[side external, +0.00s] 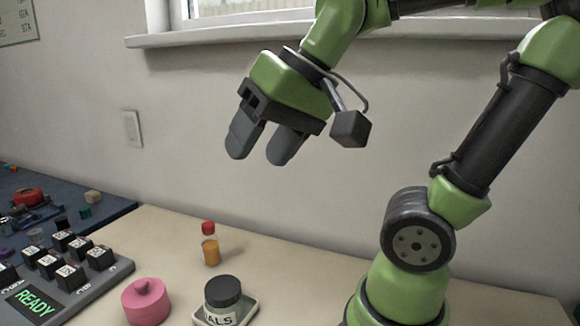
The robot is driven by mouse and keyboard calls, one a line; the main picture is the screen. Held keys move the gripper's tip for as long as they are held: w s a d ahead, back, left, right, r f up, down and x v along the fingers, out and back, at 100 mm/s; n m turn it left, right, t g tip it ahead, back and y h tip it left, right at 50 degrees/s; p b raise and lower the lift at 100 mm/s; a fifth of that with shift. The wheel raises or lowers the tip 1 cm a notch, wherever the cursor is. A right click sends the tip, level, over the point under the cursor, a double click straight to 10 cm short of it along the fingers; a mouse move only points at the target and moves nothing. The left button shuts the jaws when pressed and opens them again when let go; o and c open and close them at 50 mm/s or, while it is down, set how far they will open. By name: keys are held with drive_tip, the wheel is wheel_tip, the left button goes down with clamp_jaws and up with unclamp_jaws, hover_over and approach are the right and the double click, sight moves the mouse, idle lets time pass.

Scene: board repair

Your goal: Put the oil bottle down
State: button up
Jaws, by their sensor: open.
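The oil bottle (211,249) is a small clear bottle with amber liquid and a red cap. It stands upright on the pale table in the side external view. My gripper (260,155) is well above the table, up and to the right of the bottle. Its two grey fingers are apart, with nothing between them. The gripper and the bottle do not touch.
A pink round lidded pot (146,303) and a dark-lidded jar (222,292) on a small tray (247,308) stand in front of the bottle. A grey panel (110,268) with several black blocks and a "READY" display lies at left. The table (300,270) is bare to the right of the bottle.

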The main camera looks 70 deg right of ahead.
drive_tip(key=shift+n+t, duration=0.5)
drive_tip(key=shift+n, duration=0.3)
drive_tip(key=s, duration=0.1)
drive_tip(key=s+f, duration=0.1)
drive_tip(key=s+a+f, duration=0.1)
drive_tip(key=s, duration=0.1)
drive_tip(key=shift+f, duration=0.1)
